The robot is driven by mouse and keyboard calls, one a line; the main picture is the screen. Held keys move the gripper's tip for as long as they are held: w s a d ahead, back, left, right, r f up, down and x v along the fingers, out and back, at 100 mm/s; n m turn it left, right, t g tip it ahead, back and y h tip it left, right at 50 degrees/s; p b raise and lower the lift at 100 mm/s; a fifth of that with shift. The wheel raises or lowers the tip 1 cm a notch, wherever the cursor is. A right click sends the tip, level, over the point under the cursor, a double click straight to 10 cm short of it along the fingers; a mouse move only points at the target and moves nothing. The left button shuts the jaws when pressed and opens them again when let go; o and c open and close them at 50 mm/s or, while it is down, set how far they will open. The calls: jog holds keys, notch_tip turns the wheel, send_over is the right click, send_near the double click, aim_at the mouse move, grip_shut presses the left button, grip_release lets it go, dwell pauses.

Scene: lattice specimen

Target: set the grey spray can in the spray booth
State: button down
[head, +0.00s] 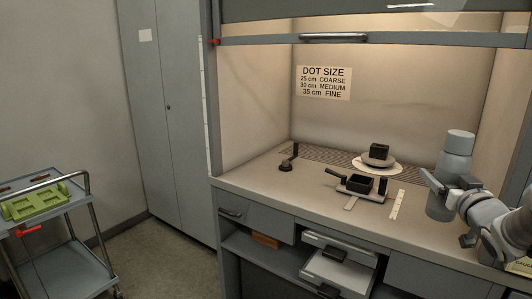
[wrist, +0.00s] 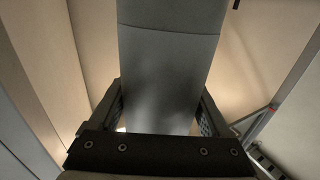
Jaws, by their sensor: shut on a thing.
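The grey spray can (head: 455,160) is upright at the right of the spray booth (head: 300,172) opening in the head view. My gripper (head: 446,184) is shut around the can's body. In the wrist view the can (wrist: 168,70) fills the middle, between both fingers (wrist: 160,112). The can's lower end overlaps the front part of the booth's worktop; whether it touches the worktop cannot be told. Part of the can is hidden behind my gripper.
In the booth stand a white turntable (head: 394,168) with a dark block, a small tray-like fixture (head: 360,183), a dark stand (head: 287,163) and a ruler strip (head: 397,205). The raised sash (head: 270,40) crosses above. A trolley (head: 62,262) stands left.

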jog(key=shift+s+r, duration=0.1)
jog(key=shift+s, duration=0.4)
jog(key=shift+a, duration=0.25)
jog(key=w+a+f+y, duration=0.1)
jog(key=w+a+f, duration=0.1)
jog(key=a+f, duration=0.55)
jog(key=w+a+f+n, duration=0.15)
jog(key=a+f, duration=0.25)
jog(key=a, duration=0.6)
jog(key=w+a+f+y, duration=0.1)
jog(key=w+a+f, duration=0.1)
jog(key=a+f, duration=0.55)
notch_tip(320, 180, up, 18)
jog(key=a+f+p, duration=0.1)
jog(key=a+p, duration=0.1)
jog(key=p, duration=1.4)
jog(key=s+f, duration=0.3)
jog(key=f, duration=0.3)
jog(key=s+f, duration=0.3)
jog(key=f, duration=0.3)
jog(key=shift+s+d+f, duration=0.25)
jog(key=shift+f, duration=0.05)
jog(key=shift+d, duration=0.1)
